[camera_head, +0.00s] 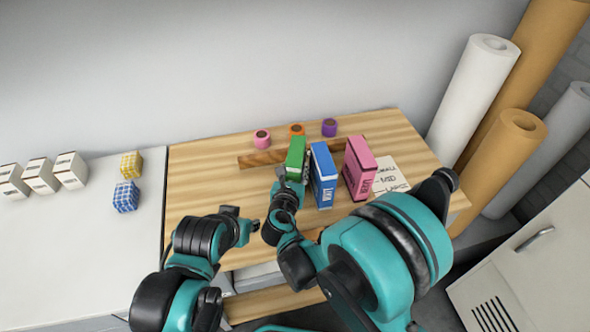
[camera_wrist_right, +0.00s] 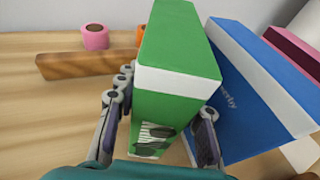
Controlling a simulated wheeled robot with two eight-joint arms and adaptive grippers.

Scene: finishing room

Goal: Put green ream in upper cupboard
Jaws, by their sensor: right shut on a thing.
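The green ream (camera_head: 296,152) stands upright on the wooden table, left of the blue ream. In the right wrist view the green ream (camera_wrist_right: 178,80) fills the middle, with a white band near its top. My right gripper (camera_wrist_right: 158,135) has one finger on each side of it and is shut on it; in the head view my right gripper (camera_head: 290,178) is at its near side. My left gripper (camera_head: 245,222) is over the table's front left, apart from the reams; its fingers are too small to read. The upper cupboard is not in view.
A blue ream (camera_head: 323,176) and a pink ream (camera_head: 360,168) stand to the right. Behind are a wooden strip (camera_head: 258,158) and pink (camera_head: 262,138), orange (camera_head: 296,129) and purple (camera_head: 329,127) rolls. A low cabinet (camera_head: 535,250) stands at right.

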